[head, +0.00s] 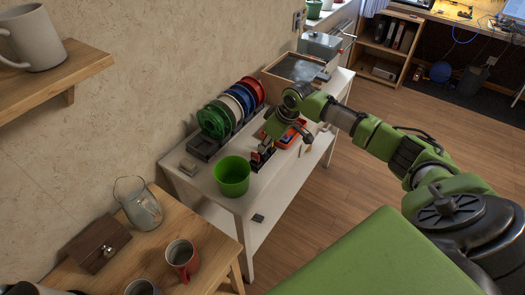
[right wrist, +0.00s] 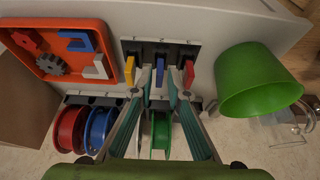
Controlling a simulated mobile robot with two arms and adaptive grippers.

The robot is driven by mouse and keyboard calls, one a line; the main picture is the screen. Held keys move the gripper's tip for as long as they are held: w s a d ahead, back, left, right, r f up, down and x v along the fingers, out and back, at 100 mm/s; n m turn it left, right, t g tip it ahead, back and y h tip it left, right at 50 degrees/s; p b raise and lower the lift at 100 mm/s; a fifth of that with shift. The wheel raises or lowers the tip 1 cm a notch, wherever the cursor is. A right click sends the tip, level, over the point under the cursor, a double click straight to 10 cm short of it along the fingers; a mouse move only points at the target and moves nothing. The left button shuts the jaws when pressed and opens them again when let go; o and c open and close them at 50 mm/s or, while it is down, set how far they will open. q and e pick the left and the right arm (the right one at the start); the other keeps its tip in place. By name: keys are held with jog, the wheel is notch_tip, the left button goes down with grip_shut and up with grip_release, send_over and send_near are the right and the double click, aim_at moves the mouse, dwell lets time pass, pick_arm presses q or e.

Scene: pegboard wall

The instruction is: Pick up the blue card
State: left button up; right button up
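The blue card (right wrist: 160,72) stands upright in the middle of a black slotted holder (right wrist: 160,52) in the right wrist view. An orange-yellow card (right wrist: 130,71) and a red card (right wrist: 188,75) stand on either side of it. My right gripper (right wrist: 159,77) is open, its fingertips on both sides of the blue card, with gaps between them and the card. In the head view my right gripper (head: 267,142) is over the holder (head: 262,157) and hides much of it. My left gripper is not in view.
A green cup (head: 232,176) stands close to the holder. An orange tray (right wrist: 107,22) with small parts is on its other side. Several coloured spools (head: 232,108) stand in a rack along the wall.

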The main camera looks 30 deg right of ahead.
jog(key=shift+x, duration=0.95)
jog(key=shift+w+r, duration=0.1)
grip_shut()
jog(key=shift+r, duration=0.1)
